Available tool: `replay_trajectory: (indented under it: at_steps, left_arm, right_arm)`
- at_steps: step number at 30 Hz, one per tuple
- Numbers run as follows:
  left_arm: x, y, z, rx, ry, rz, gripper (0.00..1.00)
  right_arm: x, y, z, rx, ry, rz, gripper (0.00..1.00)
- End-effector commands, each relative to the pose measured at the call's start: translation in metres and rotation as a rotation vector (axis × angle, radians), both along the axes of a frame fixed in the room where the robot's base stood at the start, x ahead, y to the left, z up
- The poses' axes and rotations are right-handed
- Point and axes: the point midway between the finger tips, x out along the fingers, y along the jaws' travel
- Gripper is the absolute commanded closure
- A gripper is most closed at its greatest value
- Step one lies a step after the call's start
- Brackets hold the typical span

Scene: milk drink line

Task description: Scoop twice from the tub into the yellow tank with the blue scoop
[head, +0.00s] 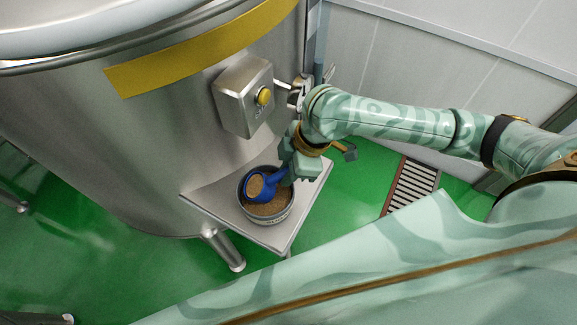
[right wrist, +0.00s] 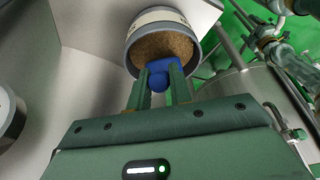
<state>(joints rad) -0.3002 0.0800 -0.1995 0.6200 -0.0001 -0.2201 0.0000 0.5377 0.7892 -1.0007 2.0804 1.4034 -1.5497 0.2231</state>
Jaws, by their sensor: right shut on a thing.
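The tub (head: 270,218) is a round grey container of brown granules on a metal shelf; it also shows in the right wrist view (right wrist: 131,47). The blue scoop (head: 268,188) is at the tub, its bowl holding brown granules over the tub's left part. My right gripper (head: 288,178) is shut on the scoop's handle above the tub's upper right rim; in the right wrist view its fingers (right wrist: 158,84) hold the blue handle (right wrist: 158,80). Whether the scoop touches the granules is unclear. The large steel tank with a yellow band (head: 200,50) stands at the left. My left gripper is not in view.
The metal shelf (head: 225,208) juts from the tank's side. A grey box with a yellow button (head: 263,97) is fixed to the tank above it. A floor drain (head: 410,187) lies at right on the green floor. The tank's rim is at the upper left.

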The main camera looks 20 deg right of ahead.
Motion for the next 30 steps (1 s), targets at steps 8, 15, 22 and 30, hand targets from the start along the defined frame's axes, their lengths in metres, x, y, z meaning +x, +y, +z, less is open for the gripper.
replay_trajectory:
  at_steps: [8, 15, 22, 30]
  left_arm:
    - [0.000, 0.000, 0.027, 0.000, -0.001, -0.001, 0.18]
    - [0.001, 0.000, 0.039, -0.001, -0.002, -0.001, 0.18]
    - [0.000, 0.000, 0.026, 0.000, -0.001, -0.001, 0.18]
    - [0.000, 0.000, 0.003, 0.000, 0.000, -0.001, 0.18]
  right_arm:
    - [0.000, 0.000, 0.020, 0.001, -0.001, 0.001, 1.00]
    - [0.000, 0.000, 0.027, 0.000, 0.001, 0.000, 1.00]
    - [-0.001, -0.002, 0.029, 0.107, -0.033, -0.001, 1.00]
    - [-0.001, -0.001, 0.045, 0.323, -0.099, 0.000, 1.00]
